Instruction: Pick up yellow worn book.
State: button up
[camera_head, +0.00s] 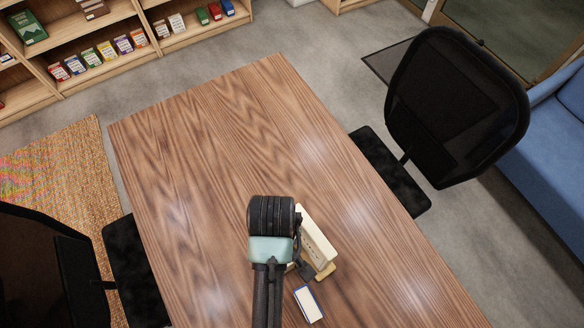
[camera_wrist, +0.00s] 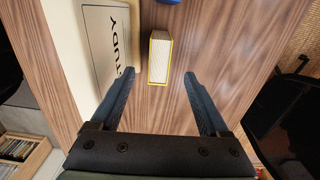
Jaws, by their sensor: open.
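The yellow worn book (camera_wrist: 160,58) shows in the wrist view as a pale page block with thin yellow cover edges. It is on the wooden table (camera_head: 215,130). My gripper (camera_wrist: 159,75) is open and empty, with one dark finger on each side of the book's near end. Gaps show between the book and both fingertips; I cannot tell how far the tips are above it. In the head view, only a yellow bit of the book (camera_head: 326,271) shows beside my gripper (camera_head: 304,265); my arm hides the rest.
A cream sign (camera_head: 318,238) reading "STUDY" stands close beside the yellow book; it is left of my fingers in the wrist view (camera_wrist: 109,42). A blue-edged book (camera_head: 308,304) lies near too. The table's far part is clear. Black chairs (camera_head: 455,105) flank it.

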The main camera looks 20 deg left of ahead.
notch_tip(320, 180, down, 7)
jog(key=shift+s+r, duration=0.1)
jog(key=shift+s, duration=0.05)
jog(key=shift+w+a+f, duration=0.1)
jog(key=shift+w+f, duration=0.05)
jog(key=shift+f, duration=1.3)
jog(key=shift+w+a+f, duration=0.1)
jog(key=shift+w+f, duration=0.05)
jog(key=shift+f, duration=1.3)
jog(key=shift+c, duration=0.3)
grip_shut()
